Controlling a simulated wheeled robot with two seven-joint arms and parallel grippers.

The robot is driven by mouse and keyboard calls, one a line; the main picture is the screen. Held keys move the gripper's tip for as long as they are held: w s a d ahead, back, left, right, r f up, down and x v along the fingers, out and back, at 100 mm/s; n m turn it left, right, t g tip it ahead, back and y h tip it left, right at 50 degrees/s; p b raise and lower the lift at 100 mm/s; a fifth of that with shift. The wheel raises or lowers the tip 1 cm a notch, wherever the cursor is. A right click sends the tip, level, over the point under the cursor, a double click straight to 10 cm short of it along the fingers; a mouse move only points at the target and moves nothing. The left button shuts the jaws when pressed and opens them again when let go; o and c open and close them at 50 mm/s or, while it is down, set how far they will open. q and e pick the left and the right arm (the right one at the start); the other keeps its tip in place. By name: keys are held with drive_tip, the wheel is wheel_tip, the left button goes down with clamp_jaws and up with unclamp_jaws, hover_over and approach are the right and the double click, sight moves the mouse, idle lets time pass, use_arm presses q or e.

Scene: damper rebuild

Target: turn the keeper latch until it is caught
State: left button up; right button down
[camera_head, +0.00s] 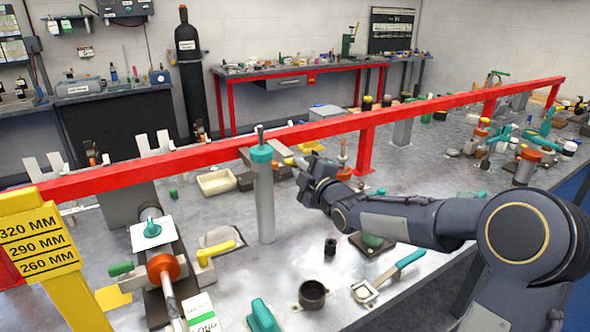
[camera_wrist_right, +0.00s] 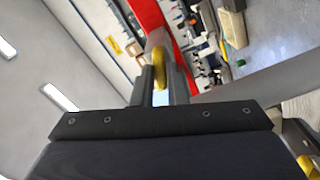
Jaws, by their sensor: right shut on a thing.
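My right gripper (camera_head: 311,174) is over the bench, just right of a grey upright cylinder with a teal collar (camera_head: 263,154). In the right wrist view its two dark fingers (camera_wrist_right: 161,88) are closed on a rounded yellow piece (camera_wrist_right: 158,62), which I take to be the keeper latch. A grey part (camera_wrist_right: 157,38) shows right beyond the yellow piece. In the head view a bit of yellow (camera_head: 311,146) shows just above the gripper. I cannot tell whether the latch is caught. My left gripper is not in view.
A red rail (camera_head: 200,156) runs across the bench behind the gripper. A yellow post with millimetre labels (camera_head: 40,240) stands at the left. A clamp with an orange knob (camera_head: 162,268), a dark ring (camera_head: 313,294) and a teal-handled tool (camera_head: 398,270) occupy the front.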

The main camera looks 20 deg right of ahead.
drive_tip(key=shift+f+m+b, duration=0.15)
drive_tip(key=shift+m+b, duration=0.15)
drive_tip(key=shift+m, duration=0.7)
drive_tip(key=m, duration=0.2)
drive_tip(key=shift+m, duration=0.3)
drive_tip(key=shift+m, duration=2.3)
